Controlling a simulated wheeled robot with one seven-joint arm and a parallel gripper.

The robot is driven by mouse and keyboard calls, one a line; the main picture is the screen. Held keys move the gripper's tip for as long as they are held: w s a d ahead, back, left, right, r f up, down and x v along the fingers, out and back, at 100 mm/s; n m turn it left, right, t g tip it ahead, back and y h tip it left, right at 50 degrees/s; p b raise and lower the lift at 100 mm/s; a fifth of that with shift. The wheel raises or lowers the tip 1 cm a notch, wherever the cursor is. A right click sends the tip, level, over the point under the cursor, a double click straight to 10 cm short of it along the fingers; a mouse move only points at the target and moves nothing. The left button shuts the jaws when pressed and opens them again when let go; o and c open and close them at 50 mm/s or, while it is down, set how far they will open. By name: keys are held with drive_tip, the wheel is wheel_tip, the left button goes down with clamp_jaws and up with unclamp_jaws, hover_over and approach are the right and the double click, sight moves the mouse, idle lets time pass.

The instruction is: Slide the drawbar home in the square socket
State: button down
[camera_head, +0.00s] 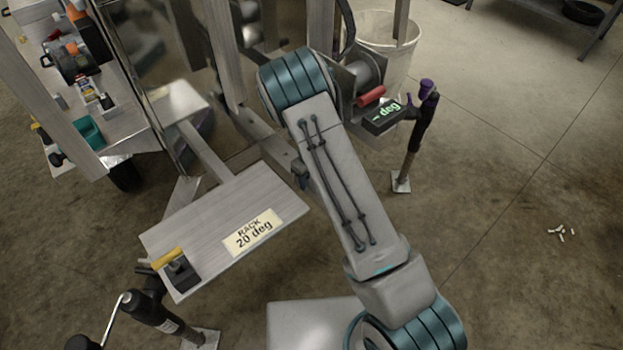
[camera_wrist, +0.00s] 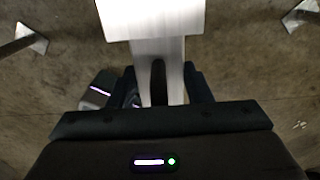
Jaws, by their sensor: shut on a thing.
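In the wrist view a pale aluminium bar, seemingly the drawbar (camera_wrist: 171,62), runs from a wide bright plate (camera_wrist: 150,18) down between my dark fingers. A dark elongated shape lies along the bar there. My gripper (camera_wrist: 168,85) is shut on the bar. In the head view my arm crosses the middle and hides the gripper. A grey metal beam (camera_head: 262,138) passes behind the arm; I cannot tell whether it is the drawbar. The square socket cannot be made out, so how far the bar sits in it is not visible.
A board (camera_head: 205,225) marked "RACK 20 deg" carries a black block with a yellow top (camera_head: 180,270). A winch with a red handle (camera_head: 370,96), a "- deg" display (camera_head: 384,115) and a purple-topped jack (camera_head: 418,130) stand right of the arm. The floor at right is mostly clear.

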drive_tip(key=shift+w+a+r, duration=0.1)
drive_tip(key=shift+w+a, duration=0.15)
drive_tip(key=shift+w, duration=0.1)
drive_tip(key=c, duration=0.6)
unclamp_jaws()
drive_tip(key=shift+c, duration=0.2)
drive_tip(key=shift+s, duration=0.15)
wheel_tip(320, 180, up, 14)
drive_tip(key=p, duration=0.3)
